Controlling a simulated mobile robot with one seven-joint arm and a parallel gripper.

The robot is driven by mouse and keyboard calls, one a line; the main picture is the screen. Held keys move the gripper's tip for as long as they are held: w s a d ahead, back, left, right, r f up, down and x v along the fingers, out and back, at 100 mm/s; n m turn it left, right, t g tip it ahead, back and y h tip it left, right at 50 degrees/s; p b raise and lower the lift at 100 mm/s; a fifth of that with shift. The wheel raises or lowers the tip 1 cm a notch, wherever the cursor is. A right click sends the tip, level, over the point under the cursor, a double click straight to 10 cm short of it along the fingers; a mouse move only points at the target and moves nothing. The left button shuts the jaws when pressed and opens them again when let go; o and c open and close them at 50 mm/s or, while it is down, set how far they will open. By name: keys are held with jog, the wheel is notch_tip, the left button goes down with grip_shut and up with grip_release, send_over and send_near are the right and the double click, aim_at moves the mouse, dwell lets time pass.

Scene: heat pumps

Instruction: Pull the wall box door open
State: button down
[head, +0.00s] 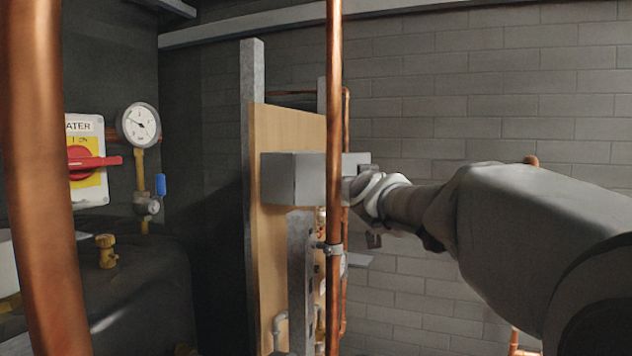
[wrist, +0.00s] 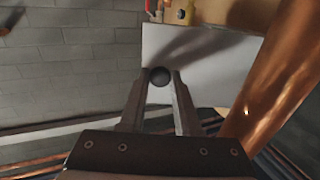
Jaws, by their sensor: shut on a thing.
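The grey wall box (head: 290,180) is mounted on a wooden board in the head view, with a copper pipe crossing in front of its right part. In the wrist view a flat light-grey panel, the box door (wrist: 215,70), faces me and carries a round black knob (wrist: 160,76). My gripper (wrist: 160,80) has its two fingertips on either side of the knob, shut on it. In the head view my gripper (head: 362,182) is just right of the pipe, at the box's right side. How far the door is open cannot be told.
A vertical copper pipe (head: 334,120) runs close beside my gripper; a thick copper pipe (wrist: 275,80) also shows close at the right in the wrist view. A pressure gauge (head: 140,124) and a red-handled switch (head: 88,162) are at left. A block wall (head: 500,100) stands behind.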

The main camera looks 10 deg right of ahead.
jog(key=c, duration=0.7)
grip_release()
jog(key=shift+o, duration=0.2)
